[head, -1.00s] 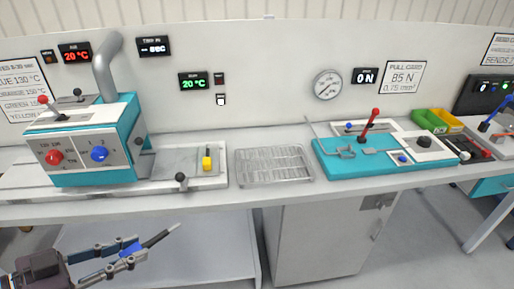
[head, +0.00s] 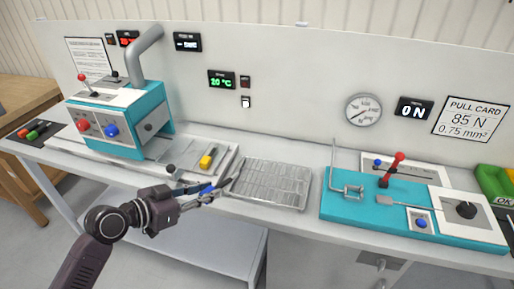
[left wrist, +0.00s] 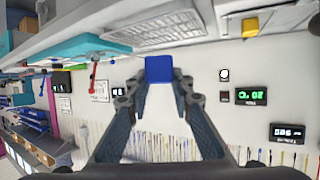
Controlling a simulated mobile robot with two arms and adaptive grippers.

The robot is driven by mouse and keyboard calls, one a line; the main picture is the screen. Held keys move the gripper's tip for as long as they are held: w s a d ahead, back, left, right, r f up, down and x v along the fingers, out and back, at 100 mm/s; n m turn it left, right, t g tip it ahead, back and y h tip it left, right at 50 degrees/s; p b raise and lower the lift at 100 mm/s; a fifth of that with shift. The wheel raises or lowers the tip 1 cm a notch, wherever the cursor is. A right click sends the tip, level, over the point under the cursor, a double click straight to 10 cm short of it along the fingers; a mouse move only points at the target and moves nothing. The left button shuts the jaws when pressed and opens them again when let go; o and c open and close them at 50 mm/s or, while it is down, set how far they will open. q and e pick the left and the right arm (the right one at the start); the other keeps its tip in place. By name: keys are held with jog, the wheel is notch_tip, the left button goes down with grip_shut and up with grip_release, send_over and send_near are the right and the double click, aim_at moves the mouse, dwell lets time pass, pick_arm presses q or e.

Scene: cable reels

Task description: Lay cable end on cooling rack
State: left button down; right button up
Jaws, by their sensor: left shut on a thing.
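My left gripper (head: 203,194) is shut on the cable end, a blue piece (head: 208,189) with a thin dark tip that points up and right. In the left wrist view the blue piece (left wrist: 158,68) sits between the two fingertips. The cooling rack (head: 272,184) is a metal wire rack lying on the bench. The gripper is just left of the rack, and the dark tip is close to the rack's left edge. I cannot tell whether they touch. The rack also shows in the left wrist view (left wrist: 155,37). My right gripper is not in view.
A teal machine (head: 120,120) with a bent grey pipe stands at the left, with a grey plate and yellow-handled piece (head: 207,160) beside it. A teal pull tester (head: 410,208) with a red lever stands right of the rack. The rack's top is bare.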

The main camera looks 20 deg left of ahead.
pick_arm(q)
jog(key=w+a+f+n+t+y+p, duration=0.1)
jog(key=w+n+y+p, duration=0.2)
jog(key=w, duration=0.3)
jog(key=n+y+p, duration=0.2)
jog(key=y+p, duration=0.1)
jog(key=p, duration=0.3)
send_over(249, 185)
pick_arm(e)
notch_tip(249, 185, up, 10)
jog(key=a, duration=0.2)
pick_arm(q)
jog(key=shift+t, duration=0.4)
notch_tip(249, 185, down, 6)
jog(key=b, duration=0.7)
jog(key=shift+s+r, duration=0.1)
jog(key=shift+r, duration=0.2)
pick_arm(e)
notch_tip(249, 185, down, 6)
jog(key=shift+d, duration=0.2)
